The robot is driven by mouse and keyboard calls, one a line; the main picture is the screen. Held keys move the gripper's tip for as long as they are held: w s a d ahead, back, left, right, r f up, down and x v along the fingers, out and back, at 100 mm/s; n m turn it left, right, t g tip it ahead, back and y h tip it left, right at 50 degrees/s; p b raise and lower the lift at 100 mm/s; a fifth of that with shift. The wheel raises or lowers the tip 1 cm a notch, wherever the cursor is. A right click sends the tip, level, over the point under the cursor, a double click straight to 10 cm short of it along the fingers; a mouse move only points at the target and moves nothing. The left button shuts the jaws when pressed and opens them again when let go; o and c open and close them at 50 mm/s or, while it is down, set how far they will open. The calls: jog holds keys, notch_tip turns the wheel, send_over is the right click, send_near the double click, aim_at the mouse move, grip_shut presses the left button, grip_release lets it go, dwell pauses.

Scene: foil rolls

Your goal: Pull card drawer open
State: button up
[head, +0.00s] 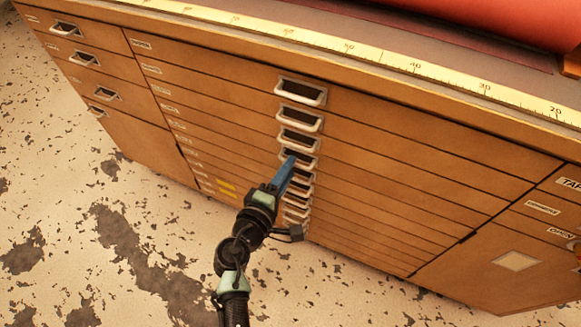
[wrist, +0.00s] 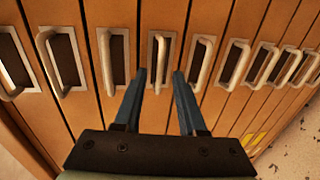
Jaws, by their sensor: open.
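The wooden cabinet (head: 400,165) has a stack of wide, shallow drawers, all flush with its front. Their small labels are too blurred to read, so I cannot tell which is the card drawer. A column of metal pull handles runs down the middle, the top one (head: 301,93) being the largest in view. My gripper (head: 292,160) has blue fingers and points at a handle in the upper half of that column. In the wrist view my gripper (wrist: 159,74) is open, with one finger on each side of a handle (wrist: 158,62). I cannot tell whether they touch it.
A yellow ruler strip (head: 350,48) edges the cabinet top, with a red roll (head: 520,20) at the back right. Smaller handled drawers (head: 85,60) stand at the left. The speckled floor (head: 60,200) in front is clear. Neighbouring handles sit close beside my fingers.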

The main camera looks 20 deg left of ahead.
jog(key=shift+x, duration=0.9)
jog(key=shift+c, duration=0.2)
grip_shut()
dwell(0.7)
